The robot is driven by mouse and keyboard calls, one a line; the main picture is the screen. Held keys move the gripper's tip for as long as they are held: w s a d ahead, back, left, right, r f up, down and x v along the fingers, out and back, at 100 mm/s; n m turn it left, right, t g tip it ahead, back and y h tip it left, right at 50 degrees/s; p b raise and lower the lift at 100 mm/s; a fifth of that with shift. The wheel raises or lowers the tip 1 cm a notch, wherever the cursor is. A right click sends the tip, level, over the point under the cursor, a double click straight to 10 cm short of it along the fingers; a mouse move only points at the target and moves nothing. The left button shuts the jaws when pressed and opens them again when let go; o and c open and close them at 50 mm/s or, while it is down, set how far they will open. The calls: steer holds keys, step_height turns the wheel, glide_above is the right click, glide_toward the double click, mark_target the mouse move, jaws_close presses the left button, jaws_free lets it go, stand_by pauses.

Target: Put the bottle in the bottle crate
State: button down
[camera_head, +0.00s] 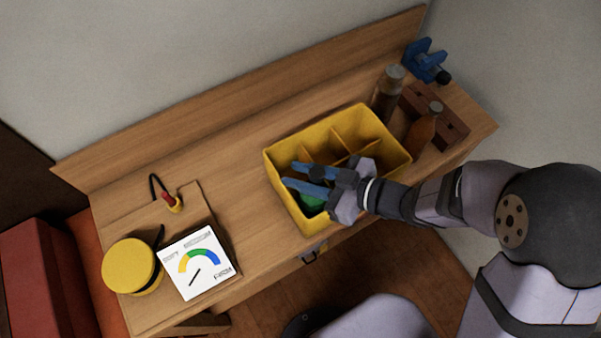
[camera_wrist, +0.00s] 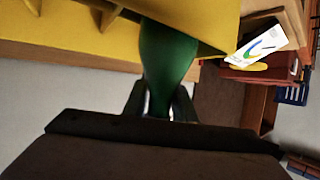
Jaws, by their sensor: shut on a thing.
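The bottle crate (camera_head: 355,121) is a yellow box with dividers on the wooden bench; its yellow wall also fills the top of the wrist view (camera_wrist: 215,22). A green bottle (camera_head: 311,204) is at the crate's front left compartment, partly hidden by my gripper. My gripper (camera_head: 300,178), with blue fingers, is over that compartment. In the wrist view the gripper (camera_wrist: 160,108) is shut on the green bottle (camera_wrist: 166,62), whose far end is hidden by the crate. I cannot tell whether the bottle touches the compartment floor.
A gauge panel (camera_head: 199,264) and yellow round button (camera_head: 131,266) are at left.

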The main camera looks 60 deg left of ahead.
steer(key=shift+f, duration=0.2)
steer(key=c, duration=1.5)
jaws_free()
steer(key=shift+o, duration=0.2)
steer(key=shift+r, duration=0.1)
steer(key=b+v, duration=0.1)
steer(key=v, duration=1.1)
